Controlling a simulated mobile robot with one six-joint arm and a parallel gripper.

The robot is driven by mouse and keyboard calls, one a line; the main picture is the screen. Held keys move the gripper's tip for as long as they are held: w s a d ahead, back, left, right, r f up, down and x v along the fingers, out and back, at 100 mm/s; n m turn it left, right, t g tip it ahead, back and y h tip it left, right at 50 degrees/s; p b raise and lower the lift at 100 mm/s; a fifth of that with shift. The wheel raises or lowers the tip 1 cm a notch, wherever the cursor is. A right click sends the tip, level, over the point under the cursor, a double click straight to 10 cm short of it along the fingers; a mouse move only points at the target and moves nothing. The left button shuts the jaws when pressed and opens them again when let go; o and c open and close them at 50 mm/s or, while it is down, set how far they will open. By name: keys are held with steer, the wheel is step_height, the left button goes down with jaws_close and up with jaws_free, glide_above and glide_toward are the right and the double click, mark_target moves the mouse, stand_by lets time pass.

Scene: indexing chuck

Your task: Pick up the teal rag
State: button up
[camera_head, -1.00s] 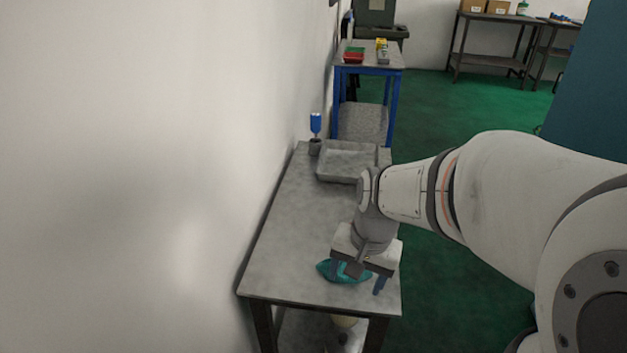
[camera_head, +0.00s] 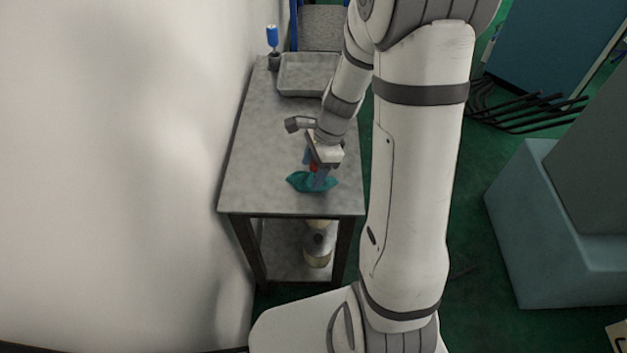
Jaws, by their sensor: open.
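The teal rag (camera_head: 299,182) lies crumpled on the grey metal table (camera_head: 268,150), close to its front edge. One finger covers part of the rag's right half. I cannot tell whether the fingertips touch the rag.
A grey tray (camera_head: 308,92) and a dark cup holding a blue-handled tool (camera_head: 272,38) stand at the table's far end. A pale wall runs along the left. A container (camera_head: 318,245) sits on the lower shelf. A blue-grey machine (camera_head: 555,230) stands at right.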

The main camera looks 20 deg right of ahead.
mark_target(313, 175)
steer(key=x, duration=0.3)
steer(key=shift+d, duration=0.25)
steer(key=shift+s+r, duration=0.15)
steer(key=shift+s, duration=0.05)
steer(key=c, duration=1)
steer(key=shift+c, duration=0.2)
steer(key=shift+s+d+r, duration=0.1)
steer(key=shift+r, duration=0.4)
steer(key=c, duration=0.4)
step_height(313, 175, up, 6)
steer(key=shift+r+p, duration=0.25)
steer(key=shift+p, duration=0.55)
jaws_close()
steer(key=s+d+b, duration=0.3)
steer(key=s, duration=0.6)
steer(key=s+d+b, duration=0.3)
steer(key=s+d, duration=0.1)
steer(key=s, duration=0.5)
steer(key=shift+s+f, duration=0.15)
steer(key=shift+f, duration=0.1)
